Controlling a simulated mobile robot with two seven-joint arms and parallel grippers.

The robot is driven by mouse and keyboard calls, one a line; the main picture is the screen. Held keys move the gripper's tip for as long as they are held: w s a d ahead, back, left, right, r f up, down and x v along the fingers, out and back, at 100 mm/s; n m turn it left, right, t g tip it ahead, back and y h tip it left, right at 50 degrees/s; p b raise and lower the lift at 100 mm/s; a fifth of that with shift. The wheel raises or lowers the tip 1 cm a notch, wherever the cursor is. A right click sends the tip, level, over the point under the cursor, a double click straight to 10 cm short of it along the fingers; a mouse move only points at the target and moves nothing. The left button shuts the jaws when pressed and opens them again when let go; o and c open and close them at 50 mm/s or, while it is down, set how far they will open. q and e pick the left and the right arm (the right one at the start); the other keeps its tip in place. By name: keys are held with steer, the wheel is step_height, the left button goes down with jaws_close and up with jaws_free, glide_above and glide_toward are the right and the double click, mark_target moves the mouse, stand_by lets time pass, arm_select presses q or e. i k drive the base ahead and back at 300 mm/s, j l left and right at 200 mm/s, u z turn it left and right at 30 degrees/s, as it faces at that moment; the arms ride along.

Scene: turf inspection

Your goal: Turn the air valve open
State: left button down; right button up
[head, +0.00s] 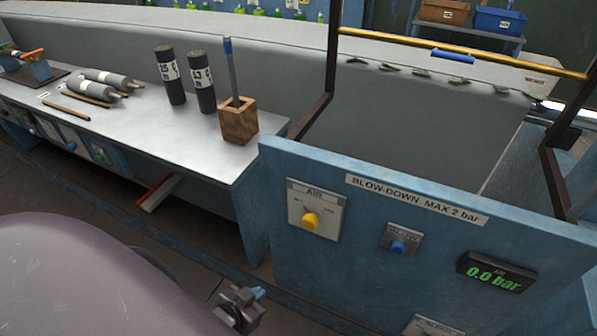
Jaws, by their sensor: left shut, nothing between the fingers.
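The air valve is a yellow knob (310,221) on a pale plate (327,232) labelled AIR, on the left part of the blue front panel (370,270). A small pointer on it aims up and left. My left gripper (257,293) is at the bottom of the head view, below and left of the knob and apart from it. It is shut and empty. A black display (496,271) at the panel's right reads 0.0 bar in green. My right gripper is not in view.
A blue button (398,247) sits right of the knob, below a BLOW-DOWN MAX 2 bar label (415,200). A bench (150,138) on the left holds dark cylinders (171,78) and a wooden holder (239,122). A yellow rail (400,42) spans the bay behind the panel.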

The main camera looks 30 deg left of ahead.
mark_target(310, 221)
steer(key=k+j+u, duration=0.15)
steer(key=u, duration=0.65)
